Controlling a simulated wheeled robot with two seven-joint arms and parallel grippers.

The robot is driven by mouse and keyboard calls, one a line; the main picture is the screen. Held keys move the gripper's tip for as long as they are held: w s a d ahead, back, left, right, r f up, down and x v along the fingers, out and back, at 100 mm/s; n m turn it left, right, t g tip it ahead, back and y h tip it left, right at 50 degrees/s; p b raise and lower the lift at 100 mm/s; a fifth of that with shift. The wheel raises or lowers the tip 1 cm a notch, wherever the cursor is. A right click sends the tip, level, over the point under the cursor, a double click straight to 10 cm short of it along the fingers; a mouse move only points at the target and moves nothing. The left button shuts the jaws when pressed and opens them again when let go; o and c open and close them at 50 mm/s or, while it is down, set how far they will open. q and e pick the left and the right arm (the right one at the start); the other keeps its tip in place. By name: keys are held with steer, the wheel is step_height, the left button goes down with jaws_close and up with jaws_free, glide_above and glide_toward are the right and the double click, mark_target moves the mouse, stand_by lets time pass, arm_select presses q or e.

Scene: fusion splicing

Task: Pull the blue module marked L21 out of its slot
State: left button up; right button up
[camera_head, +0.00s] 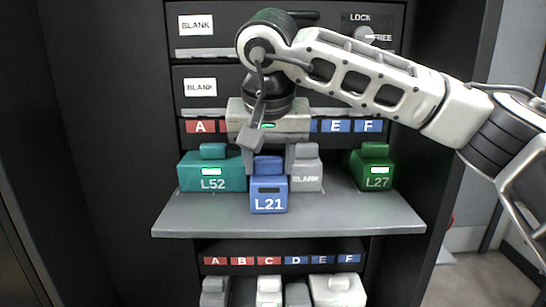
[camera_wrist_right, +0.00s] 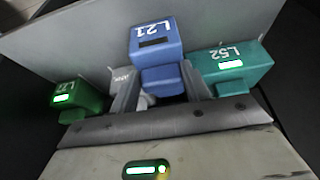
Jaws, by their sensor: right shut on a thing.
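The blue module marked L21 (camera_head: 268,199) stands upright at the middle of the grey shelf, its front further forward than its neighbours. Its small window is dark. My right gripper (camera_head: 269,168) reaches down from above with its fingers on both sides of the module's raised rear part, shut on it. In the right wrist view the blue module (camera_wrist_right: 155,45) sits between the fingers of the gripper (camera_wrist_right: 160,88). The module's back and the slot behind it are hidden by the gripper. My left gripper is not in view.
A teal module L52 (camera_head: 212,178) stands close on the left; a grey BLANK module (camera_head: 307,172) is close on the right. A green module L27 (camera_head: 376,172) is further right. The shelf's front edge (camera_head: 290,228) is clear. A lower row holds more modules (camera_head: 338,291).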

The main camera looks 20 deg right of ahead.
steer(key=shift+s+a, duration=0.1)
steer(key=shift+s, duration=0.1)
steer(key=o, duration=1.1)
steer(key=shift+o, duration=0.4)
steer(key=shift+r, duration=0.1)
steer(key=v, duration=1.5)
steer(key=shift+r, duration=0.4)
